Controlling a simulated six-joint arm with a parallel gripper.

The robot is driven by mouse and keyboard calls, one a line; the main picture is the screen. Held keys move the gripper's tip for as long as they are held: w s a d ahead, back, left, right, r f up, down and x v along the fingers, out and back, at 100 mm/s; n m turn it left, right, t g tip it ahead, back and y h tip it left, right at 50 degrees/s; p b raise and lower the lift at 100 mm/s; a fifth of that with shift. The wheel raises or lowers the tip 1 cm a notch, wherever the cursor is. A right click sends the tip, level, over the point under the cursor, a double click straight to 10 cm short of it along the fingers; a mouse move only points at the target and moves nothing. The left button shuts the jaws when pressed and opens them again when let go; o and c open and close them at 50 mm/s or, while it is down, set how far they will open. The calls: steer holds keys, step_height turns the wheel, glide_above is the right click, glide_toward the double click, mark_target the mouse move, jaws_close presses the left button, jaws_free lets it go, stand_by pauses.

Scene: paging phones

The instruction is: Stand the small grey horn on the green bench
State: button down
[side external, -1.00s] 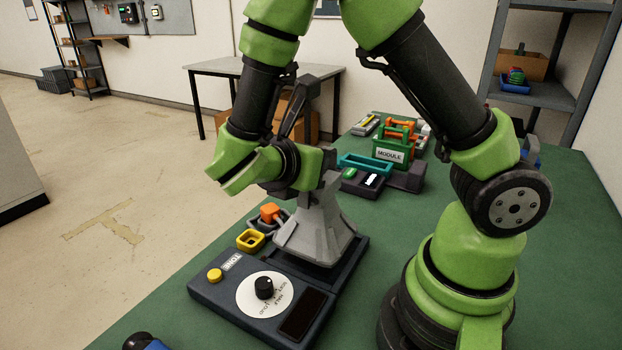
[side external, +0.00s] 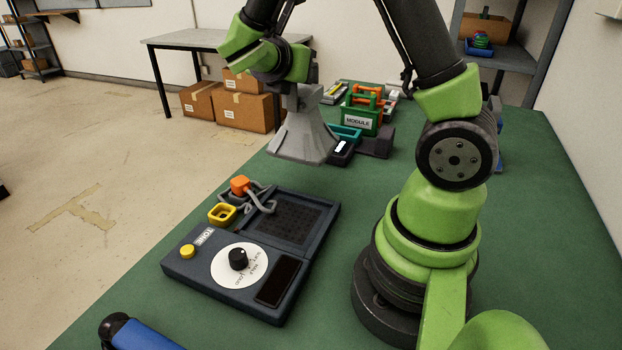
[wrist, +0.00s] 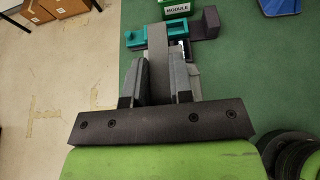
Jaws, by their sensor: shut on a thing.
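The small grey horn (side external: 303,138) has a flared, faceted body with its wide mouth facing down. My gripper (side external: 303,92) is shut on its narrow upper part and holds it roughly upright in the air above the green bench (side external: 330,215). In the wrist view the grey horn (wrist: 158,50) runs between the two fingers of my gripper (wrist: 158,82). The fingers hide part of it.
The dark tone unit (side external: 178,262) has an empty recessed pad and a dial. An orange plug (side external: 240,185) with grey cable and a yellow socket (side external: 222,214) lie beside it.

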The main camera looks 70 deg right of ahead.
mark_target(307, 117)
steer(key=shift+s+d+f, duration=0.1)
steer(key=shift+s+d, duration=0.05)
steer(key=shift+d, duration=1.05)
steer(key=shift+d+f, duration=0.2)
steer(key=shift+f, duration=0.1)
step_height(307, 117, down, 9)
steer(key=shift+f, duration=0.35)
steer(key=c, duration=1)
jaws_free()
